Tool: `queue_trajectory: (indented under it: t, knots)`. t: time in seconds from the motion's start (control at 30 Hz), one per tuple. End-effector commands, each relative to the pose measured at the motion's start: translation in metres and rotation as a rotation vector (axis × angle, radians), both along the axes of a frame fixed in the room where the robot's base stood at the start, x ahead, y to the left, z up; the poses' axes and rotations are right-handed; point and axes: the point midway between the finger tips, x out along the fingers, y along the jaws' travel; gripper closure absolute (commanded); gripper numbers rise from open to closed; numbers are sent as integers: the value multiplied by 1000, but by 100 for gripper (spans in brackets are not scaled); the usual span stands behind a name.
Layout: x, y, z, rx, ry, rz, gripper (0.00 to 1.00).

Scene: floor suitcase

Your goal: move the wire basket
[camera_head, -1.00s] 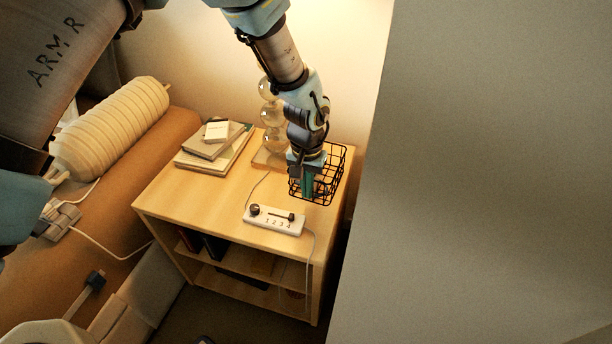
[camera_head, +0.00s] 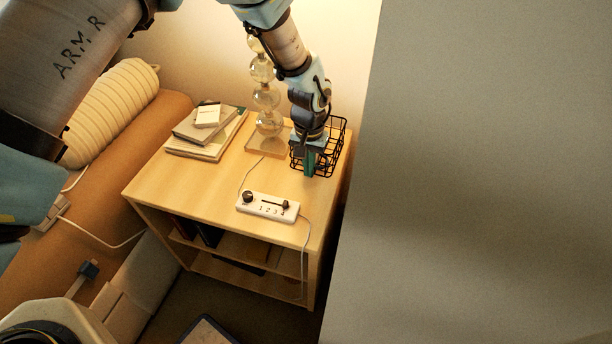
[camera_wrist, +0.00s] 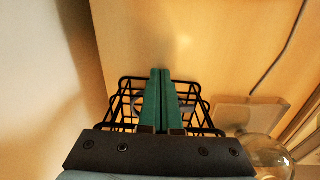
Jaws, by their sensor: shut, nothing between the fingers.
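The black wire basket (camera_head: 335,151) sits at the right back corner of the wooden cabinet's top. My gripper (camera_head: 309,173) points down at the basket, with its green fingers overlapping the basket's front left side. In the wrist view the two fingers (camera_wrist: 161,72) lie together, with nothing between them, and the basket's wires (camera_wrist: 118,104) show on both sides of them. A small bluish curved thing shows behind the fingers, within the basket's outline. The fingers and palm hide part of the basket. I cannot tell whether the fingertips touch the wires.
A glass-ball lamp (camera_head: 267,97) stands close to the left of the basket. A white numbered control box (camera_head: 268,207) with a cord lies in front. Stacked books (camera_head: 206,134) lie at the back left. The cabinet top (camera_head: 185,187) is bare at front left. A grey surface (camera_head: 480,170) fills the right.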

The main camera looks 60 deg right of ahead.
Motion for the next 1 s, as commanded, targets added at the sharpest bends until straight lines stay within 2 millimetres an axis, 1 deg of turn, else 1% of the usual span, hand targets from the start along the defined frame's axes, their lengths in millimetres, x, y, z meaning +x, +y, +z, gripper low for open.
queue_trajectory:
  t: [0.03,0.13,0.57,0.67,1.0]
  knots:
    - [1,-5,-2,-2,0,0,100]
    - [2,-8,-1,0,1,1,100]
    - [2,-9,3,0,1,0,100]
    - [2,-10,13,-2,0,0,100]
    - [3,-10,78,-4,0,0,100]
